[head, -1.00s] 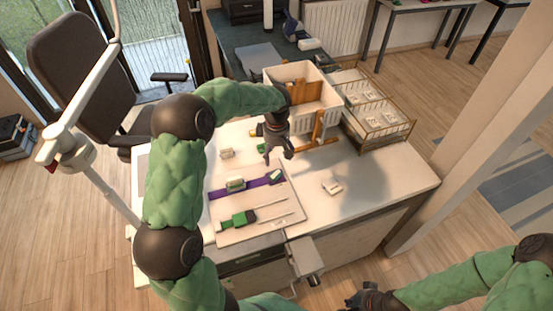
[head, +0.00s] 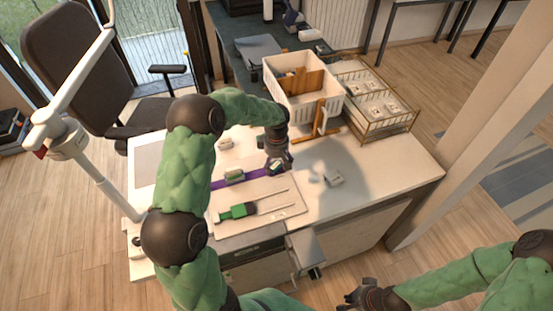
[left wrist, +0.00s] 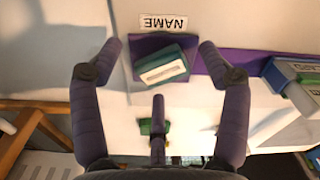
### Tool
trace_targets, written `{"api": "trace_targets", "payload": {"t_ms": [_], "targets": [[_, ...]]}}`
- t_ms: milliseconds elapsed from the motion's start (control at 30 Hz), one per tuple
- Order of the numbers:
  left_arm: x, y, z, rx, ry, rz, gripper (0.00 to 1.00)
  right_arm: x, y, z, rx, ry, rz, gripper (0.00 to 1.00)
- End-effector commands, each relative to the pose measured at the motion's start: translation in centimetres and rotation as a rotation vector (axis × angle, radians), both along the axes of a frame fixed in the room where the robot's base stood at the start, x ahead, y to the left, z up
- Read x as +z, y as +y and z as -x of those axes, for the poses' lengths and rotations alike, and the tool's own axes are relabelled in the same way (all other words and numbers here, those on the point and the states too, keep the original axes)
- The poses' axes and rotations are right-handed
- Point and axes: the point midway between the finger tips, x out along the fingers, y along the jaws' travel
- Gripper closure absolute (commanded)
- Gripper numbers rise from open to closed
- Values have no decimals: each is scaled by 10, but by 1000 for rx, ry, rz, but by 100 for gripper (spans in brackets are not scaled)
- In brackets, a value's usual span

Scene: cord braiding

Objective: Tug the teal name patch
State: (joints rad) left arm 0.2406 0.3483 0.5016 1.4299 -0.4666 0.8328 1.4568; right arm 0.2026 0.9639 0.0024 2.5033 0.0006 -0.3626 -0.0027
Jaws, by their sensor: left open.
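The teal name patch (left wrist: 163,68), with a pale label on its face, lies on the end of a purple strap (left wrist: 250,62) on the board. A printed "NAME" label (left wrist: 163,23) is beside it. My left gripper (left wrist: 160,52) is open above the patch, with its fingers spread to either side of it. I cannot tell whether any finger touches the patch. In the head view the left gripper (head: 276,162) largely covers the patch. My right gripper (head: 352,296) is low, away from the board; its opening is too small to judge.
Another green and white block (head: 235,176) sits on the strap to the left. A green-handled tool (head: 238,211) lies at the board's front. A white crate (head: 297,106) and a wire tray (head: 378,108) stand behind. A small white block (head: 334,180) is to the right.

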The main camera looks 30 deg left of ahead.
Motion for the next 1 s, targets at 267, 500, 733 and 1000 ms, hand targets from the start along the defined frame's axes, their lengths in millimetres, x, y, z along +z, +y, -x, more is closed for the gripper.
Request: {"api": "trace_targets", "payload": {"t_ms": [267, 500, 733, 1000], "targets": [[-4, 0, 0, 1, -1, 0, 24, -1, 0, 0, 0, 0, 0, 100], [-3, 0, 0, 1, -1, 0, 66, -1, 0, 0, 0, 0, 0, 100], [-4, -1, 0, 0, -2, 1, 88, -1, 0, 0, 0, 0, 0, 100], [-4, -2, -1, -1, -2, 4, 94, -1, 0, 0, 0, 0, 0, 100]]}}
